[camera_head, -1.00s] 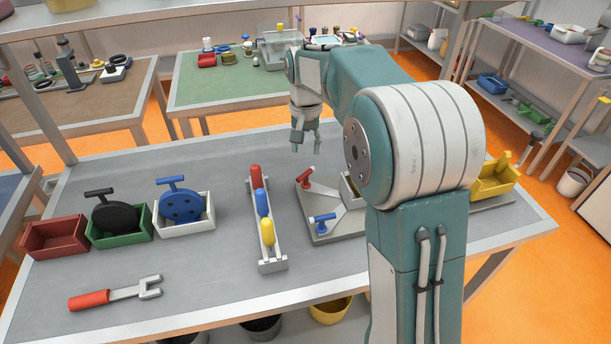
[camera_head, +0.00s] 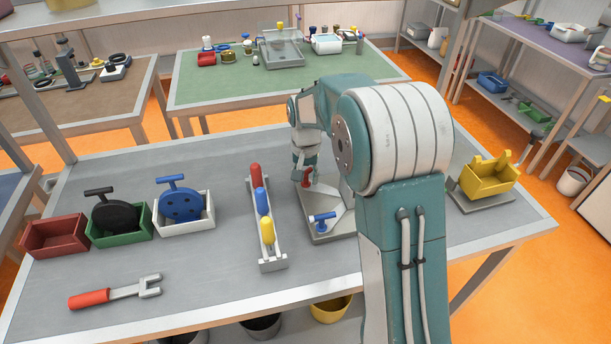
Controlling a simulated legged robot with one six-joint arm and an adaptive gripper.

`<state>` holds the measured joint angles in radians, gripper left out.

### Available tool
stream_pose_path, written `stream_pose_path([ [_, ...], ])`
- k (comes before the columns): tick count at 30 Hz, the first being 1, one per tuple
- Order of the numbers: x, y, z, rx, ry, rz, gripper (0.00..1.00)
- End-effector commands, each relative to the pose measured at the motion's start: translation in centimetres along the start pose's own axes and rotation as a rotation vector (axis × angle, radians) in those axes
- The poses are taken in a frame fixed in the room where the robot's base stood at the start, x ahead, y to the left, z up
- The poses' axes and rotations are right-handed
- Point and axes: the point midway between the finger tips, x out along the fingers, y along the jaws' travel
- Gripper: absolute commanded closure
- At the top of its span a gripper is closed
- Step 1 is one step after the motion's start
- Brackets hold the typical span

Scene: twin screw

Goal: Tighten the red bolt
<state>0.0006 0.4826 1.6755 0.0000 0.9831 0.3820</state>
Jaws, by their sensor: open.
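The red bolt (camera_head: 307,179) has a T-shaped head and stands on the grey fixture plate (camera_head: 318,229) at the table's middle right. My gripper (camera_head: 304,175) is right at the red bolt, above or around its head; I cannot tell whether it touches. Its fingers are open and partly hidden against the bolt. A blue bolt (camera_head: 322,220) with a T-shaped head stands nearer on the same plate. My arm hides the right part of the plate.
A rack (camera_head: 272,262) with red, blue and yellow handles stands left of the plate. Red, green and white bins (camera_head: 207,224) stand further left, two holding discs. A red-handled fork wrench (camera_head: 90,299) lies at front left. A yellow bin (camera_head: 492,180) stands at the right.

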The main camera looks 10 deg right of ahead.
Motion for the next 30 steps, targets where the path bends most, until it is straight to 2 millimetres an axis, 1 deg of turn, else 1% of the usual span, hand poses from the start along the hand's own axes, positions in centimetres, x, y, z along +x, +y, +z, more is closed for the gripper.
stream_pose_path([
  [1,-0.01,0.00,-0.01,0.000,0.000,0.000,0.77],
  [2,-0.01,0.00,-0.01,0.000,0.000,0.000,0.91],
  [3,-0.01,-0.01,-0.01,0.000,0.000,0.000,1.00],
  [30,0.03,-0.06,0.09,0.001,-0.003,0.000,1.00],
])
